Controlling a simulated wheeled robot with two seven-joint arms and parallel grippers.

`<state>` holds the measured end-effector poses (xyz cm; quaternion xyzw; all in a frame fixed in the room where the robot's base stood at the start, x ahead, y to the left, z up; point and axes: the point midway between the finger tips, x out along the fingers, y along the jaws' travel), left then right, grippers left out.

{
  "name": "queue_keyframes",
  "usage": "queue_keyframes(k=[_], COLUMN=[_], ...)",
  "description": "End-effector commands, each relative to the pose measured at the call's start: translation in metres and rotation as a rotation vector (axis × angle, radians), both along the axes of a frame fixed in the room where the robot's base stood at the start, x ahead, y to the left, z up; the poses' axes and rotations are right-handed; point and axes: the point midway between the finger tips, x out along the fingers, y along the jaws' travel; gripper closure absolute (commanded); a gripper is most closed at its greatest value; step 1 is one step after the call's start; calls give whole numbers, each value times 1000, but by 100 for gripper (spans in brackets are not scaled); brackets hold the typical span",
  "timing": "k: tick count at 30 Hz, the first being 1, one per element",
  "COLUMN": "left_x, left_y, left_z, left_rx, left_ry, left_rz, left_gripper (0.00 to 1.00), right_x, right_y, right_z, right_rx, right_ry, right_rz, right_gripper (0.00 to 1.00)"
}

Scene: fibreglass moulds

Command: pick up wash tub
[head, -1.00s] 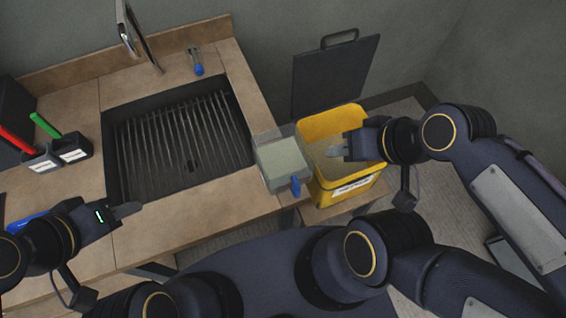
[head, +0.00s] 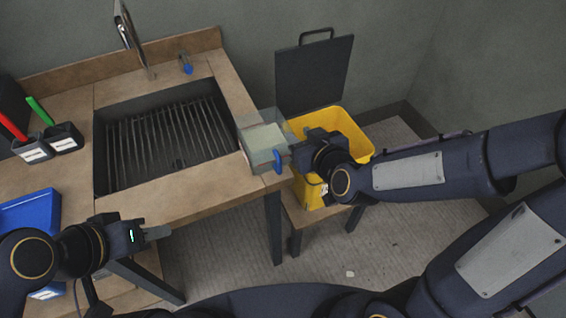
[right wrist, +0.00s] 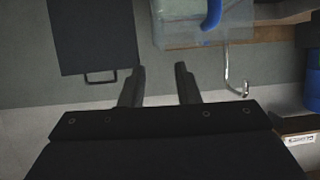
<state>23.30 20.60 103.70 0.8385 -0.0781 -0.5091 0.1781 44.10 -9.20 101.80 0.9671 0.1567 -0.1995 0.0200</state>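The wash tub, as I take it, is a clear box (head: 257,149) with pale greenish contents and a blue handle (head: 278,159). It sits at the right edge of the sink counter. It also shows at the top of the right wrist view (right wrist: 178,34), with its blue handle (right wrist: 211,14). My right gripper (head: 292,158) is just right of the handle in the head view. In the right wrist view its fingers (right wrist: 160,70) are apart with nothing between them. My left gripper (head: 157,232) is in front of the counter, empty; its finger gap is not clear.
A yellow bin (head: 357,137) with a raised dark lid (head: 313,75) stands right of the tub, partly behind my right arm. The sink (head: 112,165) with its rack is to the left. A blue tray (head: 32,212) and black holders (head: 63,138) with coloured handles are at far left.

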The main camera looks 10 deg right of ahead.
Motion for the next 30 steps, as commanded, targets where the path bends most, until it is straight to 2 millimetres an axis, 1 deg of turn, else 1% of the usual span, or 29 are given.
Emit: queue_keyframes(k=[11,18,20,23,29,30], left_x=[0,0,0,0,0,0], left_y=[0,0,0,0,0,0], left_z=[3,11,12,12,11,11], left_rx=[0,0,0,0,0,0], left_ry=[0,0,0,0,0,0], left_rz=[0,0,0,0,0,0], left_gripper=[64,64,64,64,64,64], right_x=[32,61,67,70,71,71], right_y=[10,17,19,21,21,20], right_z=[-14,-28,-31,-33,-33,-33], right_rx=[-9,-7,-7,-7,-7,-7], right_ry=[-13,-13,-14,-14,-15,-15], right_rz=[-4,-3,-3,-2,-3,-3], right_gripper=[71,71,71,71,71,76])
